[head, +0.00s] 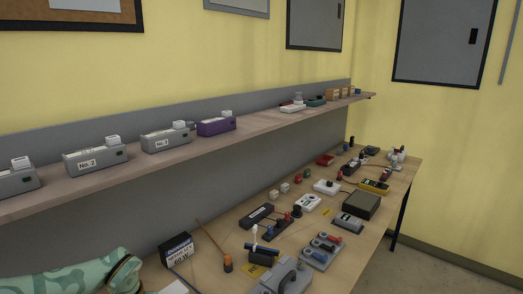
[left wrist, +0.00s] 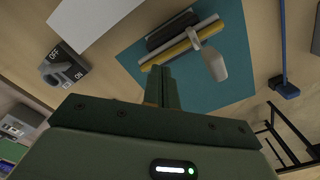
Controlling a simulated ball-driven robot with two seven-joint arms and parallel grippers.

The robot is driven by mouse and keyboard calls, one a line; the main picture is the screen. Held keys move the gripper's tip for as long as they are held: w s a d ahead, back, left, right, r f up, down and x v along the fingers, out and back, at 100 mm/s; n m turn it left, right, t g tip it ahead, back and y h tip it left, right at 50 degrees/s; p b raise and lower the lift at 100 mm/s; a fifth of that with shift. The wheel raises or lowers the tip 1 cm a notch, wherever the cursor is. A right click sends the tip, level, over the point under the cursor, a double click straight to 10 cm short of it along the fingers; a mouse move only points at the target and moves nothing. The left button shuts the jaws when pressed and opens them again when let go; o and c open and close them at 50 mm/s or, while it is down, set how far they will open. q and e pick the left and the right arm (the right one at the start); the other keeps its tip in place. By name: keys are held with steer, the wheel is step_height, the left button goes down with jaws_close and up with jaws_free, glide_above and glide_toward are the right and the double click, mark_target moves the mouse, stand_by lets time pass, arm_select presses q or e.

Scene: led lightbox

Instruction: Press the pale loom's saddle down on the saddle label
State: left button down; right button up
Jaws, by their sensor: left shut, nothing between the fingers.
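My left gripper (left wrist: 158,88) is shut and empty in the left wrist view, its fingertips over the lower edge of a blue-green sheet (left wrist: 210,92). A pale, rounded piece (left wrist: 214,64) lies on the sheet beyond and right of the fingertips, next to a yellow bar (left wrist: 181,46) and a dark bar (left wrist: 178,32). I cannot tell whether this piece is the pale loom's saddle. I cannot make out the saddle label in either view. My right gripper is not in view.
In the left wrist view, a grey ON/OFF switch (left wrist: 60,72) is at the left and a blue rod-like thing (left wrist: 285,85) at the right. In the head view, the bench (head: 345,262) is crowded with devices, below a shelf (head: 185,150) bearing grey boxes (head: 95,158).

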arm_select(q)
steer(key=shift+s+f+b, duration=0.1)
steer(key=shift+f+b, duration=0.45)
steer(key=shift+f, duration=1.05)
stand_by(2.9)
step_height(320, 180, up, 3)
steer(key=p, duration=0.3)
step_height(320, 180, up, 4)
steer(key=p, duration=0.4)
steer(key=shift+r, duration=0.1)
stand_by(0.3)
